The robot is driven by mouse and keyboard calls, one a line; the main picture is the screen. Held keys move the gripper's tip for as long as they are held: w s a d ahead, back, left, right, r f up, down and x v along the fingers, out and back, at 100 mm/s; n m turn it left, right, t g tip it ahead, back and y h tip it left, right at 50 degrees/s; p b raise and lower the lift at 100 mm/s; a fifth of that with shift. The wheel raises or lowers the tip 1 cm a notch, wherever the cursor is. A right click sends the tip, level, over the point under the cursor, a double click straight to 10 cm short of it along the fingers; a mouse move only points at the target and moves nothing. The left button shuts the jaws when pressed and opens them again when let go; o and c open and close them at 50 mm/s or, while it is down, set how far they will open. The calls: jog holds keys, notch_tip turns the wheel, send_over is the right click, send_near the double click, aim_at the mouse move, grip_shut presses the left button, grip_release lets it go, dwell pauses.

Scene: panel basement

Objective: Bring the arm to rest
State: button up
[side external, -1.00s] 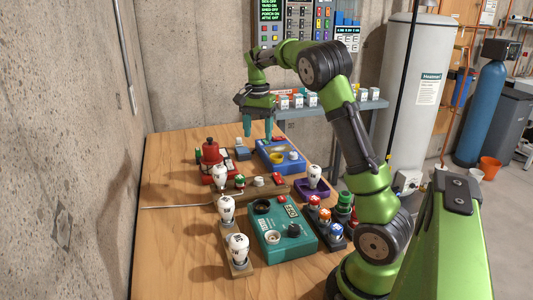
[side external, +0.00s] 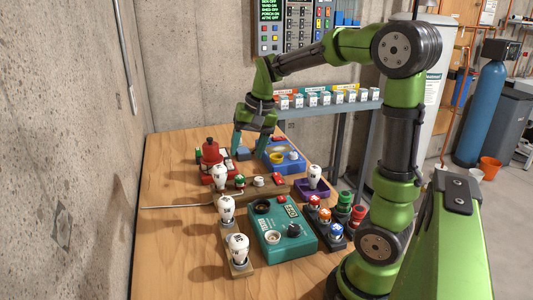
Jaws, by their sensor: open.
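Nothing shows between the fingers. The fingertips are close to a small dark blue-grey block (side external: 244,154) and the blue tray (side external: 272,163). Whether they touch either one I cannot tell. My arm is bent, with its elbow raised high at the right.
On the wooden table (side external: 165,230) stand a red device (side external: 211,160), a teal box (side external: 283,232), several white bulbs, a purple tray (side external: 311,188) and a dark rack of coloured caps (side external: 325,224). A shelf (side external: 345,107) with labelled boxes stands behind.

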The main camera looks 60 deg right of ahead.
jog(key=s+a+r+n+t, duration=0.1)
jog(key=s+a+n+t, duration=0.1)
jog(key=s+a, duration=0.3)
jog(key=s+a+r+n+t+y, duration=0.1)
jog(key=s+a+n, duration=0.3)
jog(key=a, duration=0.7)
jog(key=s+t, duration=0.1)
jog(key=s, duration=0.1)
jog(key=shift+s+r, duration=0.25)
jog(key=shift+s, duration=0.05)
